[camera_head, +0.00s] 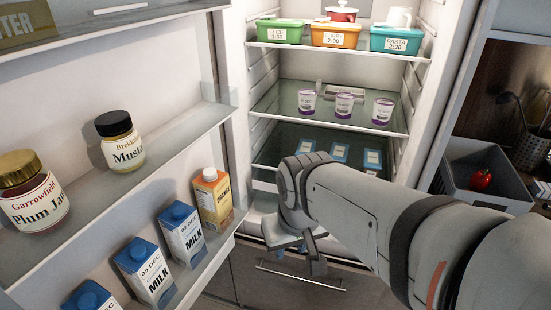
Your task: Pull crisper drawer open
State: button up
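The open fridge (236,90) stands ahead, with its door swung to the left. My arm reaches in from the right and covers much of the fridge's lower part. My gripper (302,253) is at the lower front of the fridge, pointing down, just above a long metal bar handle (300,277) on a dark front. Whether it touches the handle is unclear. Its finger gap is not clear, and I see nothing held. The crisper drawer's front cannot be clearly made out; my arm and gripper hide most of the area below the lowest visible shelf.
The fridge door's shelves hold jars (120,142), milk cartons (183,232) and an orange carton (212,198). Fridge shelves hold lidded tubs (335,36), purple-banded cups (344,106) and blue-labelled packs (340,152). A grey crate (455,180) with a red pepper (481,180) stands right.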

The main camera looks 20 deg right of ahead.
jog(key=shift+d, duration=0.15)
jog(key=w+d+f+n+t+h+b, duration=0.2)
jog(key=w+d+f+n+t+b, duration=0.15)
jog(key=w+d+f+b, duration=0.35)
jog(key=w+d+f+n+t+h+b, duration=0.25)
jog(key=w+d+f+t+b, duration=0.2)
jog(key=w+d, duration=0.5)
jog(key=w+d+f+n+t+y+b, duration=0.4)
jog(key=f+n+y+b, duration=0.4)
jog(key=n+b, duration=0.4)
jog(key=shift+n+t, duration=0.3)
jog(key=shift+t, duration=0.4)
jog(key=x, duration=0.6)
jog(key=shift+w+a, duration=0.1)
jog(key=shift+a, duration=0.1)
jog(key=shift+c, duration=0.2)
grip_shut()
